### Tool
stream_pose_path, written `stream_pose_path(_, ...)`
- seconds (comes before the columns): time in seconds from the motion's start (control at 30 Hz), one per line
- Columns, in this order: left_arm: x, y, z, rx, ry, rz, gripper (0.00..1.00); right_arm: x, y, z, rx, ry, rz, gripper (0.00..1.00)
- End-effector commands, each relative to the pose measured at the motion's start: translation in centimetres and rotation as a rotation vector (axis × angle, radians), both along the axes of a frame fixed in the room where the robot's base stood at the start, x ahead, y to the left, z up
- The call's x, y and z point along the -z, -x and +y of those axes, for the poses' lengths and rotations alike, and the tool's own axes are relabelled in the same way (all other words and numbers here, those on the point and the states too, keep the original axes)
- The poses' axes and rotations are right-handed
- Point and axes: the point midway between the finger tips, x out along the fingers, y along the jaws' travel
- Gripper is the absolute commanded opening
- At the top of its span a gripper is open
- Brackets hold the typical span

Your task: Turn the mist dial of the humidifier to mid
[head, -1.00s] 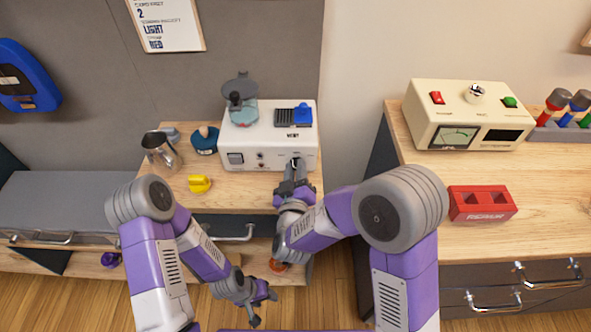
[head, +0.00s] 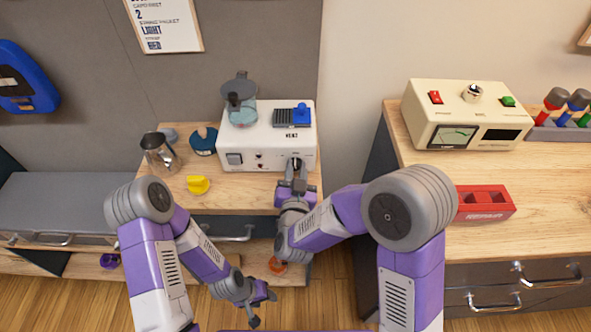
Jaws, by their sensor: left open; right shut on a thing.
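The white humidifier (head: 268,128) stands on the wooden counter, with a clear cup part on top at left and a blue piece at top right. Its front has a switch at left, small knobs, and the mist dial at right, under a dark label. My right gripper (head: 296,166) is at the front's right side, shut on the mist dial; its fingers hide most of the dial, so its setting cannot be read. My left gripper (head: 261,304) is open and empty, low in front of the counter.
A metal pitcher (head: 159,153), a dark blue container (head: 203,140) and a yellow object (head: 198,185) stand left of the humidifier. On the right counter are a cream meter box (head: 463,120) and a red block (head: 485,203). Drawer handles (head: 545,275) jut out below it.

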Motion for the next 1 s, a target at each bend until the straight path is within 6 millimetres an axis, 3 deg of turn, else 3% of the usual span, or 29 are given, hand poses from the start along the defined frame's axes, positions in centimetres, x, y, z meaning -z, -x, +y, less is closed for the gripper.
stream_pose_path(0.7,0.00,0.00,0.00,0.000,0.000,0.000,0.50,0.08,0.02,-0.06,0.000,-0.079,0.002,0.00)
stream_pose_path(0.73,0.00,0.00,0.00,0.000,0.000,0.000,0.50,0.08,0.02,-0.06,0.000,-0.079,0.002,0.28)
stream_pose_path(0.9,0.00,0.00,0.00,0.000,0.000,0.000,0.50,0.06,0.02,-0.05,0.000,-0.078,0.002,0.52)
stream_pose_path(1.0,0.00,0.00,0.00,0.000,0.000,0.000,0.50,0.04,0.01,-0.04,0.001,-0.078,0.001,0.52)
